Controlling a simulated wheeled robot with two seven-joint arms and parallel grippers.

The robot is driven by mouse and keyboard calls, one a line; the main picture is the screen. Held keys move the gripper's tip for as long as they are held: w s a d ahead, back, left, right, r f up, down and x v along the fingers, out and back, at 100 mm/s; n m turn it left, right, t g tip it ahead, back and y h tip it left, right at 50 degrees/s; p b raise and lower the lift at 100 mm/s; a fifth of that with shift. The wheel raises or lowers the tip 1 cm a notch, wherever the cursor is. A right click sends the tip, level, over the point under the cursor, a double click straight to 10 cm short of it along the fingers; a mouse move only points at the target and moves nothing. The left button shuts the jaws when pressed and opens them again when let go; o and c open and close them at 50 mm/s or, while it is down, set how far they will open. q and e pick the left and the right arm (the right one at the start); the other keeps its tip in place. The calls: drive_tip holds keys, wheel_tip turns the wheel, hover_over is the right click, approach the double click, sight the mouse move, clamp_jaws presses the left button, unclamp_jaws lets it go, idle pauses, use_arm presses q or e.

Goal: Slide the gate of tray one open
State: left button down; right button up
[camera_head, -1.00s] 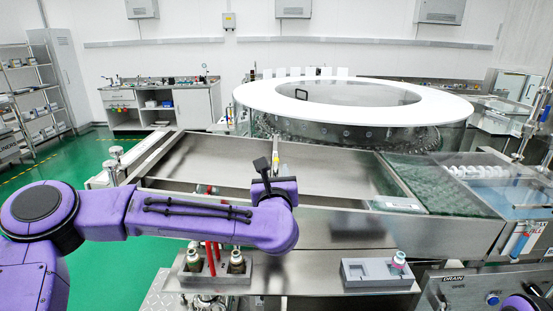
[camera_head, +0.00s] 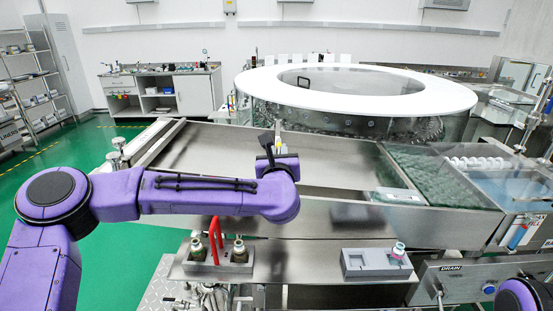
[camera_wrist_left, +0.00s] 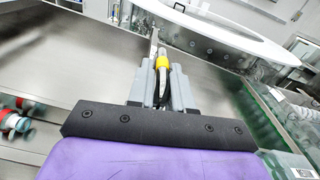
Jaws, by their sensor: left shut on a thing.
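The steel tray (camera_head: 215,150) lies in front of the white ring of the washer. My left gripper (camera_head: 279,148) reaches over it, and its arm hides part of the tray's front. In the left wrist view the gripper (camera_wrist_left: 160,85) is shut on a small gate handle with a yellow part (camera_wrist_left: 161,62) between its fingertips. A thin upright edge (camera_wrist_left: 153,42) stands just beyond the handle; I cannot tell how far the gate is open. Only a purple part of my right arm shows at the bottom right of the head view; its gripper is out of view.
The washer's white ring (camera_head: 440,85) stands behind the tray. A glass-covered green section (camera_head: 440,172) is at the right. Below the front edge are a grey holder with bottles (camera_head: 217,258) and another grey block (camera_head: 368,264).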

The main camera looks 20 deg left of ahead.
use_arm(q)
wheel_tip(320, 180, up, 11)
drive_tip(key=d, duration=0.1)
drive_tip(key=shift+f+p, duration=0.2)
drive_tip(key=shift+p, duration=0.25)
drive_tip(key=c, duration=1.1)
unclamp_jaws()
drive_tip(key=shift+w+d, duration=0.1)
drive_tip(key=shift+w, duration=0.05)
drive_tip(key=b+v, duration=0.5)
drive_tip(key=v, duration=0.5)
drive_tip(key=shift+s+d+f, duration=0.2)
drive_tip(key=shift+s, duration=0.1)
